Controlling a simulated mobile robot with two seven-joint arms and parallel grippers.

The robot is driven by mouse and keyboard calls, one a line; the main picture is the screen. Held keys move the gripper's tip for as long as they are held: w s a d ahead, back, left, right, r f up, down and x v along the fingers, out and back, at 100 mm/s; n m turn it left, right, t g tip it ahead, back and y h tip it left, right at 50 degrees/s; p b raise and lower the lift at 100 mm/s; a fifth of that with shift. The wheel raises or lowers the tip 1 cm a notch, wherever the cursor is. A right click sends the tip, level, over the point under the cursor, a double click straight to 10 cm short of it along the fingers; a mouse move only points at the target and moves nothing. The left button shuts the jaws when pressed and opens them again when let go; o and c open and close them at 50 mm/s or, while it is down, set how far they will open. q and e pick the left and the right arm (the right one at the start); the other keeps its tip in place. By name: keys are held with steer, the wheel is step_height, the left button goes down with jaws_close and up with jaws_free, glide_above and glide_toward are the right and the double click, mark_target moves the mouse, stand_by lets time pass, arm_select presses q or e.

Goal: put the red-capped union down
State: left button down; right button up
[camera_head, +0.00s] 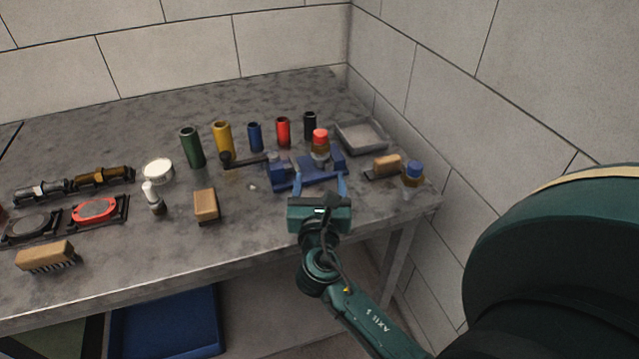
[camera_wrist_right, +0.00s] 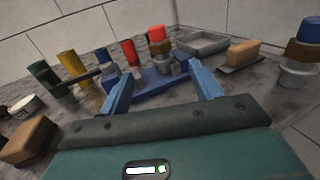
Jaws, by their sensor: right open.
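The red-capped union (camera_head: 320,146) stands upright at the blue vise (camera_head: 290,174) near the right end of the bench. It has a red top, a brown collar and a grey lower part, and it also shows in the right wrist view (camera_wrist_right: 157,40). Whether the vise jaws clamp it, I cannot tell. My right gripper (camera_head: 320,182) is open in front of the vise, its two blue fingers spread apart. In the right wrist view the union is beyond the fingers, between them and apart from them. My left gripper is not in view.
A grey tray (camera_head: 362,138) lies behind on the right. A brush (camera_head: 386,165) and a blue-capped union (camera_head: 412,174) are right of the vise. Several coloured cylinders (camera_head: 222,139) stand at the back left. A wooden block (camera_head: 206,205) is left. The front middle is clear.

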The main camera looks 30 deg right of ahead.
steer(key=shift+w+d+r+t, duration=0.1)
steer(key=shift+d+r+t, duration=0.05)
steer(key=shift+r+t, duration=0.15)
steer(key=w+d+r+n+t+y, duration=0.2)
steer(key=w+r+n+t+y, duration=0.2)
steer(key=r+t+y, duration=0.1)
steer(key=n+g+y, duration=0.8)
steer(key=y, duration=0.3)
glide_toward(328, 145)
steer(key=shift+g, duration=0.3)
steer(key=p+x, duration=0.1)
steer(key=x, duration=0.7)
steer(key=p+x, duration=0.1)
steer(key=x, duration=0.3)
steer(key=shift+w+r+p, duration=0.2)
steer(key=shift+w+p, duration=0.1)
steer(key=shift+c, duration=0.4)
